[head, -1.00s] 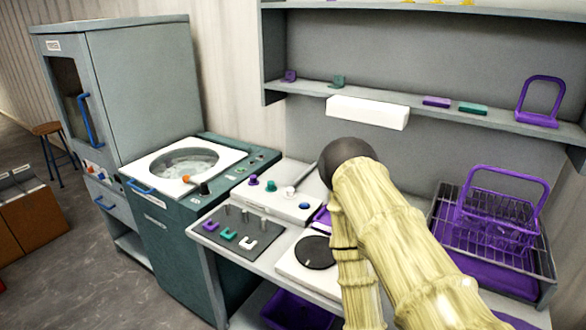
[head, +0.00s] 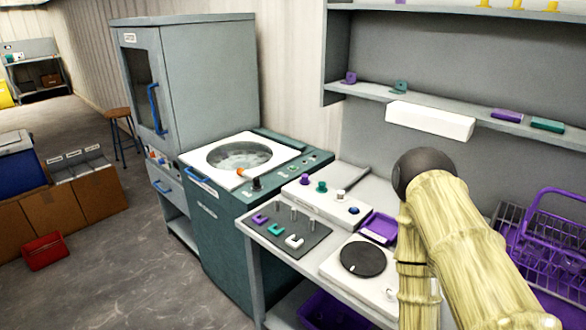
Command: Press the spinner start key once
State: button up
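The spinner appears to be the dark teal cabinet (head: 215,235) with a round window (head: 240,156) in its white top, left of the bench. A teal control strip (head: 290,175) with a black knob (head: 257,184) and small buttons runs along its right side. I cannot tell which button is the start key. My arm, pale and ribbed with a dark round joint, rises over the bench at the right, apart from the spinner. My gripper is not visible in the head view.
A tall grey cabinet (head: 212,75) stands behind the spinner. The bench holds a white box with coloured knobs (head: 325,199), a dark board with hooks (head: 284,231), a black disc (head: 362,259) and a purple tray (head: 379,228). Floor left of the spinner is open; boxes (head: 91,198) stand further left.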

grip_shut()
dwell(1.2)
